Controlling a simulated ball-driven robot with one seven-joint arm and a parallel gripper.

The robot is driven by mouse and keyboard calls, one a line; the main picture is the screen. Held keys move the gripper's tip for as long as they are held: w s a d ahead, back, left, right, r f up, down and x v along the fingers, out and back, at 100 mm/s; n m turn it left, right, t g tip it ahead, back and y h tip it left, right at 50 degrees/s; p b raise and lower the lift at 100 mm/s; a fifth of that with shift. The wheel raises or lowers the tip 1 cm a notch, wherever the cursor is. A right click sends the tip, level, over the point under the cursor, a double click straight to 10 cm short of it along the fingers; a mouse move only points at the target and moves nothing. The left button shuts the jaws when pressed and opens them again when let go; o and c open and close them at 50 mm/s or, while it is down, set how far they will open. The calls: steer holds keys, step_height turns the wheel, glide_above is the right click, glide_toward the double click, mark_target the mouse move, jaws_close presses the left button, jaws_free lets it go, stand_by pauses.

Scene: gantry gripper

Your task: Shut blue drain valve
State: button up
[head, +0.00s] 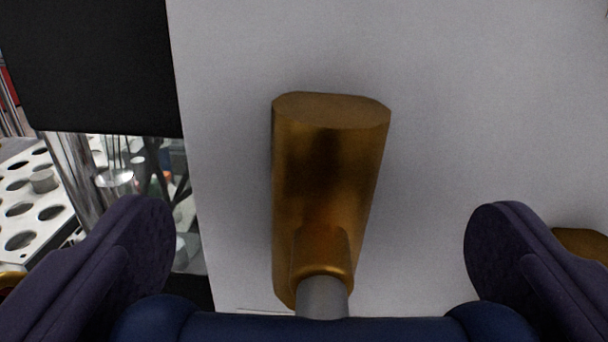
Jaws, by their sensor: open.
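The blue drain valve's handle (315,329) shows at the bottom edge as a dark blue bar lying crosswise, with a rounded lobe at each end. Its lower part is cut off by the frame. A grey stem (322,297) joins it to a brass valve body (328,170), which stands out from a pale panel. My gripper (318,225) is open, with one dark purple finger on the left and one on the right. The fingers stand either side of the handle, near its ends. I cannot tell whether they touch it.
The pale grey panel (460,90) fills the middle and right. Another brass part (582,243) shows partly behind the right finger. At left are a black panel (90,65), a white rack with round holes (30,195) and clear glassware. The panel around the valve body is bare.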

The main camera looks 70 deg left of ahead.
steer(key=shift+w+a, duration=0.1)
steer(key=shift+a, duration=0.15)
steer(key=shift+c, duration=0.5)
steer(key=c, duration=0.6)
steer(key=shift+r+m+p, duration=0.15)
steer(key=shift+m+p, duration=0.25)
steer(key=shift+p, duration=0.05)
steer(key=o, duration=0.7)
steer(key=shift+d, duration=0.1)
